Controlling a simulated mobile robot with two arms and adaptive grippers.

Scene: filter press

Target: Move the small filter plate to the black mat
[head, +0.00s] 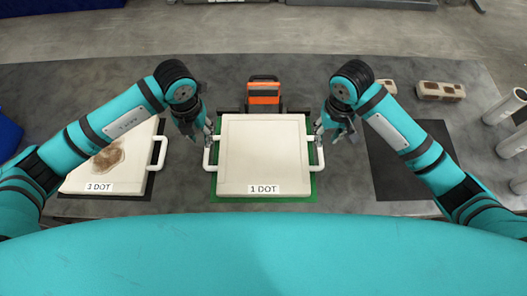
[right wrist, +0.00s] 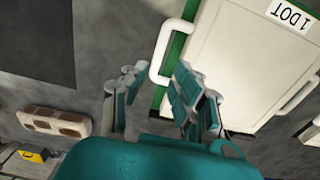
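A square cream filter plate (head: 262,150) labelled "1 DOT" lies flat on a green mat (head: 312,190) at the centre of the table. It has a white handle on its left (head: 207,158) and right (head: 320,158) sides. The plate also shows in the right wrist view (right wrist: 245,60). A bare black mat (head: 400,180) lies to the right, partly hidden by my right arm. My left gripper (head: 198,130) is open by the left handle. My right gripper (head: 335,130) is open by the right handle, its fingers spread around the handle's end in the wrist view (right wrist: 155,95). Neither visibly grips.
Another cream plate (head: 85,178) with a brown stain lies at the left on a dark mat. An orange device (head: 264,93) stands behind the centre plate. Bricks (head: 440,91) lie at the back right. White tubes (head: 505,106) stand at the right edge.

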